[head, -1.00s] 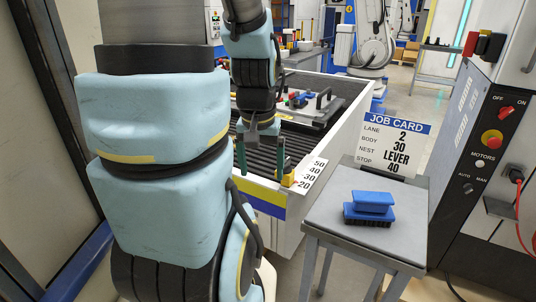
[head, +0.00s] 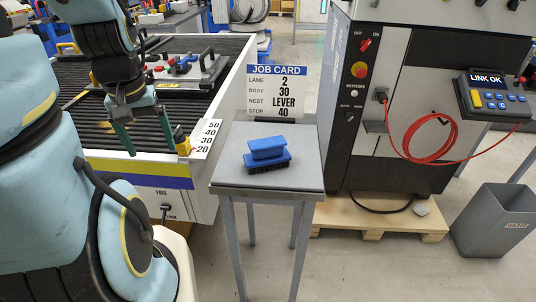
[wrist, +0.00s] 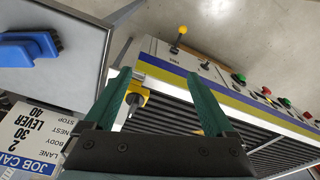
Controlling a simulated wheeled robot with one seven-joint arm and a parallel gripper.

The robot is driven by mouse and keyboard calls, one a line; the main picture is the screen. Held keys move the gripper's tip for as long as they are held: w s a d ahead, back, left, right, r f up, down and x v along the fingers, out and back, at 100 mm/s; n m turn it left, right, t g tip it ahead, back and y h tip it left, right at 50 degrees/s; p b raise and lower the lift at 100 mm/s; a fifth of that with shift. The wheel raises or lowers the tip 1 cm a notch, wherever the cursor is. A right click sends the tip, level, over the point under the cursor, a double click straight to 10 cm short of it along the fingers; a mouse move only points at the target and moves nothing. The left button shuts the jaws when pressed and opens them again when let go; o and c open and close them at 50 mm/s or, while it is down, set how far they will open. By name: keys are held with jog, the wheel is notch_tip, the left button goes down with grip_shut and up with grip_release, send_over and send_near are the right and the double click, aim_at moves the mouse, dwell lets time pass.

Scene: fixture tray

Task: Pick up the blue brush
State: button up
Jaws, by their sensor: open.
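The blue brush (head: 268,148) lies on a small grey table (head: 231,165), its dark bristles down and its blue handle on top. It also shows at the upper left edge of the wrist view (wrist: 28,47), partly cut off. My gripper (head: 148,148) has green fingers, which are apart with nothing between them. It hangs over the front of the ribbed fixture tray, left of the small table and well apart from the brush. In the wrist view my gripper (wrist: 155,85) is open, with the tray's front edge and a yellow part beyond the fingers.
A job card (head: 277,92) stands at the back of the small table. The ribbed tray (head: 105,130) with a yellow stop (head: 182,141) is at left. A control cabinet (head: 400,100) on a pallet, a red cable (head: 432,150) and a waste bin (head: 492,222) are at right.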

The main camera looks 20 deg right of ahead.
jog(key=shift+d, duration=0.1)
jog(key=m+g+b, duration=0.2)
jog(key=m+b, duration=0.2)
jog(key=m, duration=1.3)
send_near(269, 154)
jog(key=shift+w+d+f, duration=0.1)
jog(key=shift+w+f, duration=0.1)
jog(key=shift+w, duration=0.2)
jog(key=shift+w+d+f, duration=0.15)
jog(key=shift+w+f, duration=0.05)
jog(key=shift+w, duration=0.25)
jog(key=shift+s+d+f, duration=0.15)
jog(key=shift+d+f, duration=0.05)
notch_tip(269, 154, down, 10)
jog(key=shift+s+f+p, duration=0.1)
jog(key=shift+s+p, duration=0.05)
jog(key=shift+p, duration=1)
grip_shut()
